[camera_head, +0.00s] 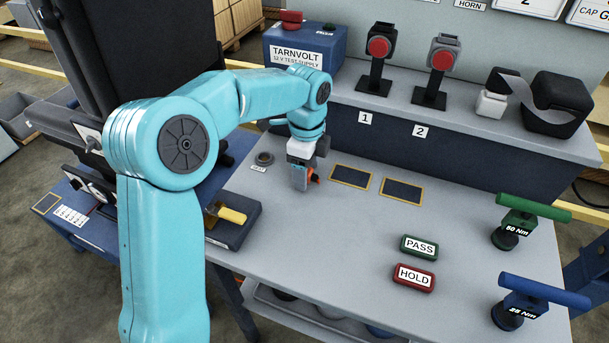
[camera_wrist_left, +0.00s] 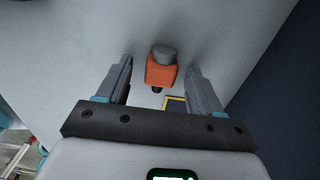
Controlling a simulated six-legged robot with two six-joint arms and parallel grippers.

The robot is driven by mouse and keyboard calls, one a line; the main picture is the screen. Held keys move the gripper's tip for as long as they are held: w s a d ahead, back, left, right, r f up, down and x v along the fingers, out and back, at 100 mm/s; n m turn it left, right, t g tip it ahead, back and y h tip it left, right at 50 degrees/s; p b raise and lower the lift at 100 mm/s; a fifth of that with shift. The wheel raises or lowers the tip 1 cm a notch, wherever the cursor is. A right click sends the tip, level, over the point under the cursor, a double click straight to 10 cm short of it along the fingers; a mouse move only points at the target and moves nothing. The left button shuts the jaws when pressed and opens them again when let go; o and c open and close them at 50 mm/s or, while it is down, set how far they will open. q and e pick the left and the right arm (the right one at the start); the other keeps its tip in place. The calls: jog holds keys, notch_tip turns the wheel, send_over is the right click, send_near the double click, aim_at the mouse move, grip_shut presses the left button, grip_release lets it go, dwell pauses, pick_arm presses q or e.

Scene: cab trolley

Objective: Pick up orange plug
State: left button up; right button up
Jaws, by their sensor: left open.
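The orange plug (camera_wrist_left: 161,72) stands out in the left wrist view, an orange block with a grey round end, on or just above the grey bench top. In the head view only a bit of orange (camera_head: 315,179) shows beside my left gripper (camera_head: 300,180), which points down at the bench. My left gripper (camera_wrist_left: 158,85) is open, one finger on each side of the plug, with gaps showing on both sides. Whether the fingertips reach to the plug's depth I cannot tell. My right gripper is not in view.
Two yellow-edged dark pads (camera_head: 351,176) lie right of the gripper. A round socket (camera_head: 263,159) sits to its left. A box with a yellow handle (camera_head: 232,215), PASS (camera_head: 419,246) and HOLD (camera_head: 414,277) blocks and two torque tools (camera_head: 527,222) are nearby. The bench centre is clear.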

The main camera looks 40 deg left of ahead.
pick_arm(q)
grip_shut()
jog(key=shift+r, duration=0.15)
notch_tip(320, 180, up, 20)
jog(key=p, duration=0.6)
